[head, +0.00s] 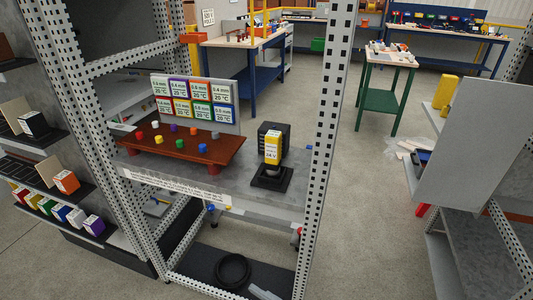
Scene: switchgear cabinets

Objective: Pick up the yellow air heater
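A black device with a yellow front panel marked "24 V" (272,149) stands upright on the grey shelf (215,180) of the perforated frame. It looks like the yellow air heater. It stands on a dark square base (271,178) near the shelf's right end. Nothing is seen touching it from above. My gripper is not in view.
Left of it on the shelf stands a brown board (180,150) with several coloured knobs, and behind that a panel of coloured labels (195,97). A perforated upright (325,130) stands close on the right. A green table (388,85) stands farther back; open floor lies between.

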